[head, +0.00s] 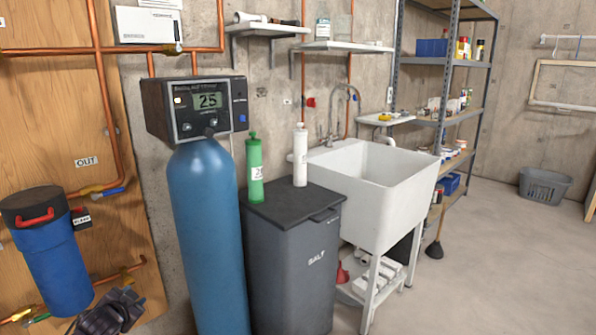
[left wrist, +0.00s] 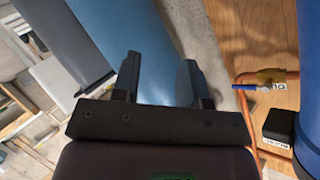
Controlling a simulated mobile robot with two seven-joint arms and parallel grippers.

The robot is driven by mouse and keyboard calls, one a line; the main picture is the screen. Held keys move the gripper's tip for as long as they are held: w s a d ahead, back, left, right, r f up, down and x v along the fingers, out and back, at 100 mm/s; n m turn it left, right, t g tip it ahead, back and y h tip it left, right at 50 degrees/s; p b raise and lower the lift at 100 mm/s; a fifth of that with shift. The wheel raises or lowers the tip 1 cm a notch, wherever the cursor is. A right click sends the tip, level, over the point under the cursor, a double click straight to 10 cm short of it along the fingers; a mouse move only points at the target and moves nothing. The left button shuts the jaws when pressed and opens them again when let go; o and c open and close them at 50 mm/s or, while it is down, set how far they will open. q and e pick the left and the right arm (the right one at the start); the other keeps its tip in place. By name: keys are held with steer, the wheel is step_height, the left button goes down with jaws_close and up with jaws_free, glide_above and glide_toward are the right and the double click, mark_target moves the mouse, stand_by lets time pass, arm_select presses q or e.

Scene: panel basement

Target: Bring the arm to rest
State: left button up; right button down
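My left gripper (head: 110,312) is low at the bottom left of the head view, below and right of the blue filter housing (head: 52,265) and left of the tall blue tank (head: 205,235). In the left wrist view the two fingers of the gripper (left wrist: 160,62) stand apart with nothing held between them. The blue tank (left wrist: 145,30) shows behind the fingers; I cannot tell the exact gap. My right gripper is not in view.
A softener head (head: 207,105) reading 25 tops the tank. A grey salt bin (head: 290,262) carries a green bottle (head: 254,170) and a white bottle (head: 300,157). A white sink (head: 375,190) stands to the right. Copper pipes (head: 105,100) run along the wooden panel (head: 50,130).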

arm_select(q)
steer(key=s+d+f+n+g+h, duration=0.1)
steer(key=s+d+f, duration=0.45)
steer(key=s, duration=0.45)
steer(key=s+d+f+g+h, duration=0.1)
steer(key=s+d+f, duration=0.4)
steer(key=s, duration=0.6)
steer(key=s+d+f+n+h, duration=0.1)
steer(key=s+d+f, duration=0.2)
steer(key=s+d, duration=0.55)
steer(key=s+d+r+n+g, duration=0.15)
steer(key=s+r, duration=0.25)
steer(key=s, duration=1.1)
step_height(320, 180, up, 8)
steer(key=w+n+t+p, duration=0.1)
steer(key=p, duration=0.7)
steer(key=shift+d+p, duration=0.3)
steer(key=shift+d, duration=0.05)
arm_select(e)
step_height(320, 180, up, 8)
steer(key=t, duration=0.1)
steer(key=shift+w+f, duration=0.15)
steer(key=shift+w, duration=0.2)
arm_select(q)
steer(key=shift+t, duration=0.25)
